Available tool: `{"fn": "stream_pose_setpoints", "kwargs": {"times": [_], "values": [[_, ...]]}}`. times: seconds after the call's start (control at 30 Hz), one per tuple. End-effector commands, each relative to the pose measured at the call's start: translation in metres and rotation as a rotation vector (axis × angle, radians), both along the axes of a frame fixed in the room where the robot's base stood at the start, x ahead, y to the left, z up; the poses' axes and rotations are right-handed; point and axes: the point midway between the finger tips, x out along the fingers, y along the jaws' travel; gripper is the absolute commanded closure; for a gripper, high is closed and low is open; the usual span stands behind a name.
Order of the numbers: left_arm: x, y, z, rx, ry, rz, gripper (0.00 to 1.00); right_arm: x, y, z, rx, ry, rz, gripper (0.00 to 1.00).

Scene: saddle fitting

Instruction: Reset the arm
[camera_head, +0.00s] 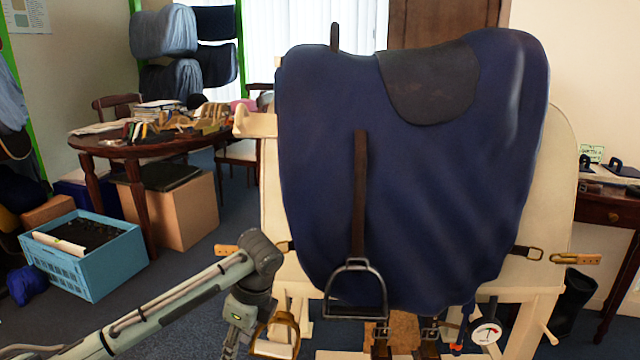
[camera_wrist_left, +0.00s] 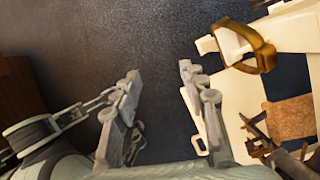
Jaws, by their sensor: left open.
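My left arm comes in from the lower left in the head view and bends down at the wrist, to the left of the saddle stand. My left gripper (camera_head: 232,352) points down there, partly cut off by the bottom edge. In the left wrist view the left gripper (camera_wrist_left: 158,72) is open, with two separate grey fingers and only dark floor between them. A tan-and-white stirrup-like piece (camera_head: 276,338) hangs close to the right of the gripper; it also shows in the left wrist view (camera_wrist_left: 262,52), apart from the fingers. My right gripper is in neither view.
A dark blue saddle cover (camera_head: 440,190) drapes over the cream stand (camera_head: 556,190), with a metal stirrup (camera_head: 355,290) hanging in front. A blue crate (camera_head: 95,270), a cardboard box (camera_head: 185,215) and a round table (camera_head: 150,150) stand at left.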

Motion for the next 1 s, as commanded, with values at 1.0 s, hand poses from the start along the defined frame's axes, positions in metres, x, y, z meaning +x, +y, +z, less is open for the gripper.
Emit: {"fn": "stream_pose_setpoints", "kwargs": {"times": [1.0], "values": [[-0.110,0.190,-0.212,-0.164,-0.368,0.961,0.57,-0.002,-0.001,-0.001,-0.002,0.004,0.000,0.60]]}}
